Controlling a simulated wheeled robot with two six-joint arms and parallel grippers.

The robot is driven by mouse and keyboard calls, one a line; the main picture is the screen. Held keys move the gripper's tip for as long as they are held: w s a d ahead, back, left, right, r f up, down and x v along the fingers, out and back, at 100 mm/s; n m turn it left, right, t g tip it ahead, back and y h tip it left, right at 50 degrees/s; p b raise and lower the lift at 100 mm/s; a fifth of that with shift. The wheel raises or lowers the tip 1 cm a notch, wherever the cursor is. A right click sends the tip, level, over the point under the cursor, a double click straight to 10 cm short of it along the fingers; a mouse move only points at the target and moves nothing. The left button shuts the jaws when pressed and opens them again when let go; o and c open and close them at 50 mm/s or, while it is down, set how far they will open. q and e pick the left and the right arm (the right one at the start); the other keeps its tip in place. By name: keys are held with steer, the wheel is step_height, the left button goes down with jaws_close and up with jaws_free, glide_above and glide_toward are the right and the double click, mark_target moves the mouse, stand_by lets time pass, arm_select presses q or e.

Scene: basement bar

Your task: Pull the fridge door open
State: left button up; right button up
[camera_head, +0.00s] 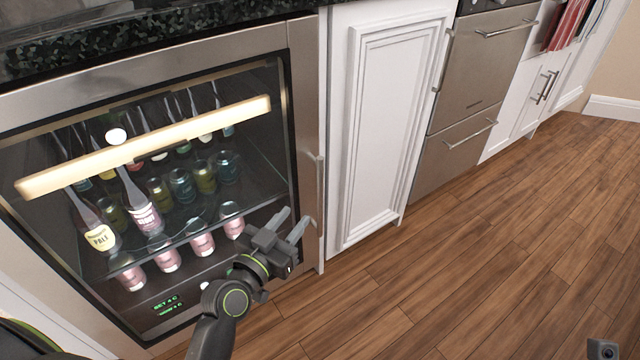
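The fridge (305,100) is a built-in drinks cooler with a glass door in a steel frame, at the left of the head view. Its door looks closed. A slim vertical steel handle (320,190) sits on the right side of the door frame. My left gripper (298,214) is in front of the door's lower right part, by the lower end of the handle. Its two fingers are apart and point up and right, with nothing seen between them. I cannot tell whether a finger touches the handle. Only a small dark piece, possibly of my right gripper (602,349), shows at the bottom right.
Bottles and cans (145,215) stand on shelves behind the glass. A dark stone counter (150,35) runs above. A white cabinet (385,120) and steel drawers (470,100) stand to the right. The wooden floor (470,270) in front is clear.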

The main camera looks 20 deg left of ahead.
mark_target(318, 188)
arm_select(q)
steer(key=x, duration=1.2)
jaws_close()
